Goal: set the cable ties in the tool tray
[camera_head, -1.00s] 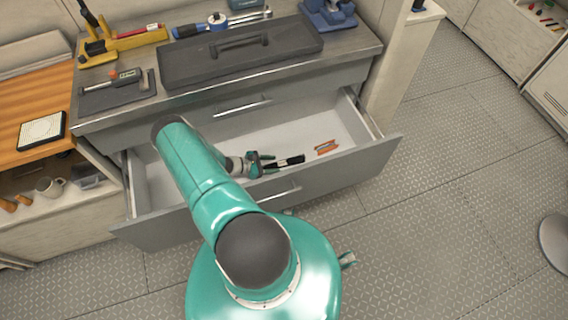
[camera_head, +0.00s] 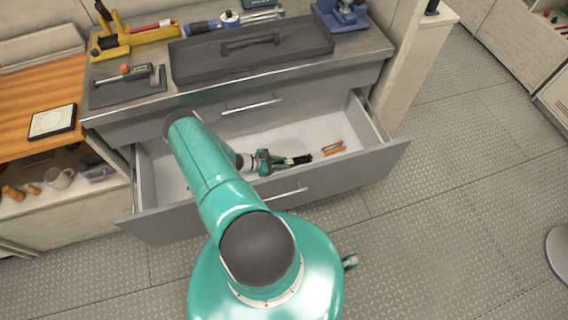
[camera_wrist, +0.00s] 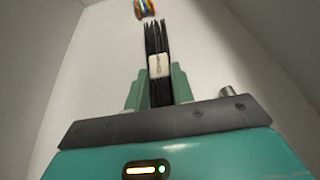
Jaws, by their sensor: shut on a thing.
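My gripper (camera_head: 277,161) is inside the open drawer, its fingers shut on the cable ties (camera_head: 300,160). In the wrist view the cable ties (camera_wrist: 157,62) are a black bundle with a white band, pinched between two green fingers (camera_wrist: 158,88) and pointing away from my gripper. They are low in the drawer; I cannot tell whether they touch its floor. What looks like the tool tray (camera_head: 290,38), a long dark grey tray with a bar handle, stands on the counter behind and above the drawer.
The open drawer (camera_head: 345,182) has raised walls around my gripper. An orange item (camera_head: 333,148) lies in it; it also shows in the wrist view (camera_wrist: 144,8). A dark mat with tools (camera_head: 110,97), a yellow tool (camera_head: 140,38) and a blue vise (camera_head: 340,15) occupy the counter.

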